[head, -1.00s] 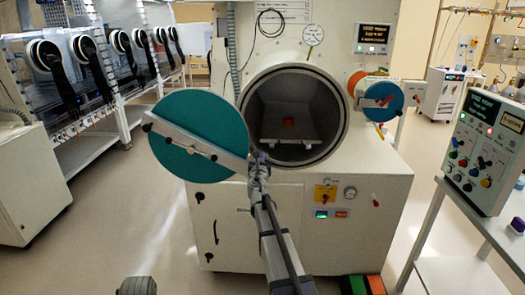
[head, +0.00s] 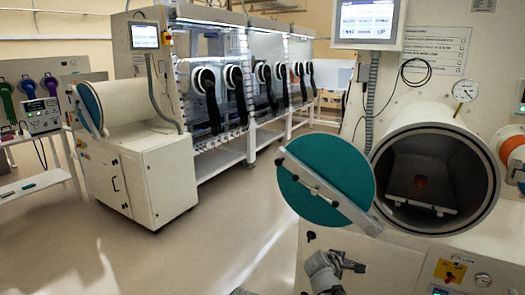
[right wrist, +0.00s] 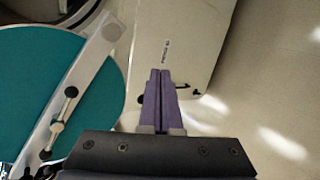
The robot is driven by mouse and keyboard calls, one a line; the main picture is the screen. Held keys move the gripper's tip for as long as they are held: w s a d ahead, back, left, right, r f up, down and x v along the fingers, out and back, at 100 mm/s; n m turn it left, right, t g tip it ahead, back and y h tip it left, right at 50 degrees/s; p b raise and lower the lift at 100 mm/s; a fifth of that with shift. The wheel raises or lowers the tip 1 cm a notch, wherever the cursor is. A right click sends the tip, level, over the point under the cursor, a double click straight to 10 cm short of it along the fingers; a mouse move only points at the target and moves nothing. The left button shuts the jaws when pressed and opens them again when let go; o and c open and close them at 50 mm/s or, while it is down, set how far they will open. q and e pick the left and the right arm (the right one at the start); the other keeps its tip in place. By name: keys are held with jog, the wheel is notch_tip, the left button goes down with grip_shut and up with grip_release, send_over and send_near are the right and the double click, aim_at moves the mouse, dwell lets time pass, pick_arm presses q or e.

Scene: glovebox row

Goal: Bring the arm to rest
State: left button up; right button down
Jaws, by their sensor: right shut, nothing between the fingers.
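My right gripper (head: 354,265) is low in the head view, below the open round teal door (head: 325,190) of the antechamber. In the right wrist view its purple fingers (right wrist: 160,78) are shut together with nothing between them. The teal door (right wrist: 60,90) is to their left there, apart from the fingers in the picture. The antechamber (head: 435,165) stands open, with a tray inside and a small red and coloured item on it. My left gripper is not in view.
The cream cabinet (right wrist: 172,50) of the antechamber is close ahead of the right fingers. A glovebox row with black gloves (head: 262,85) stands at the back. A cream unit (head: 135,165) is at the left. The floor (head: 220,235) between is clear.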

jog(key=s+a+f+m+g+y+p, duration=0.1)
jog(key=s+a+f+m+g+y, duration=0.1)
jog(key=s+a, duration=0.8)
jog(key=s+a+f+m+g+y+p, duration=0.2)
jog(key=s+a+m+g, duration=0.4)
jog(key=s+a, duration=0.5)
jog(key=s+f+y, duration=0.1)
jog(key=s+y, duration=0.1)
jog(key=s, duration=0.1)
jog(key=shift+s+a+p, duration=0.25)
jog(key=shift+s+p, duration=0.05)
